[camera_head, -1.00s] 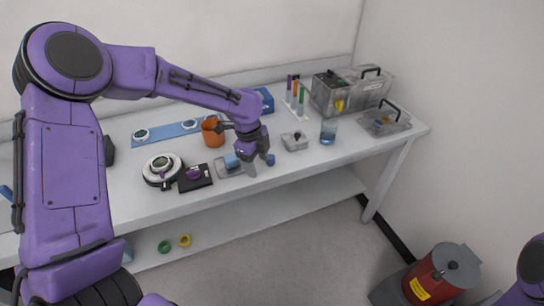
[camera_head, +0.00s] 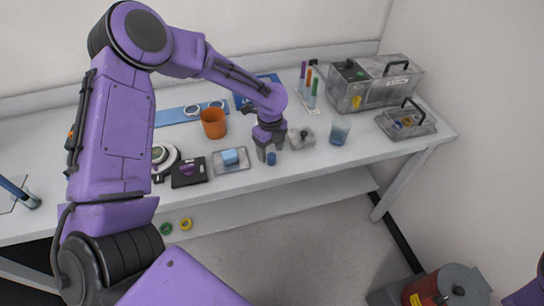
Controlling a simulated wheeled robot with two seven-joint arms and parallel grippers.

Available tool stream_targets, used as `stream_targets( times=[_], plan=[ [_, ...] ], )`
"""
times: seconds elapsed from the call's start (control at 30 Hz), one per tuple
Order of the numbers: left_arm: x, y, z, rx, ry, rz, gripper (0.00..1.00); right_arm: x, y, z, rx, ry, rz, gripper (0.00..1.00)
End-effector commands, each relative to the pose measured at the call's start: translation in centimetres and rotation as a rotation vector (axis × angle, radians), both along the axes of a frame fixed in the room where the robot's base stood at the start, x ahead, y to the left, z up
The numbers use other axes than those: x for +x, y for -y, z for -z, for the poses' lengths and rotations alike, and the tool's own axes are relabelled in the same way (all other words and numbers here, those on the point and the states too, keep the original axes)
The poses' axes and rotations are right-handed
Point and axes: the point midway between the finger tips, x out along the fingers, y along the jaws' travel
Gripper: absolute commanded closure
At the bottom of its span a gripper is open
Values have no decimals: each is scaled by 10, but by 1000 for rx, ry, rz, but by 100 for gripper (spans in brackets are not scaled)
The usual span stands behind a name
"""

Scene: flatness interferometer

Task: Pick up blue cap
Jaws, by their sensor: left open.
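The small blue cap (camera_head: 271,159) stands on the white bench near its front edge. My left gripper (camera_head: 270,150) points down right above the cap, its grey fingers open. The fingers are close to the cap, but I cannot tell whether they touch it or straddle it. My right gripper is not in view.
A clear tray (camera_head: 219,166) with a light blue block (camera_head: 231,156) lies to the left, beside a black case (camera_head: 188,178). A small clear box (camera_head: 301,138) and a glass of blue liquid (camera_head: 340,131) stand to the right. An orange cup (camera_head: 213,124) is behind left.

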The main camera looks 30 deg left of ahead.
Motion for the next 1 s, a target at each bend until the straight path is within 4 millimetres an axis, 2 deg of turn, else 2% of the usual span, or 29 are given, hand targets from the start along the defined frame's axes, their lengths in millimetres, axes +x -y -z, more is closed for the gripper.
stream_targets(
  times=[0.1,0.2,0.47,0.57,0.6,0.67,1.0],
  plan=[
    [5,-1,18,-1,-6,0,38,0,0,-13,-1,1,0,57],
    [5,0,34,1,-4,2,38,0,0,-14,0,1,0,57],
    [6,0,40,0,0,2,38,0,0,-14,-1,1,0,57],
    [5,0,40,0,0,2,67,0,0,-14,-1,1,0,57],
    [5,0,40,0,0,2,80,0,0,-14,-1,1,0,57],
    [5,0,40,0,0,2,96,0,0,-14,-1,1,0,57],
    [6,0,37,1,1,2,96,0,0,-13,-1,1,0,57]
  ],
)
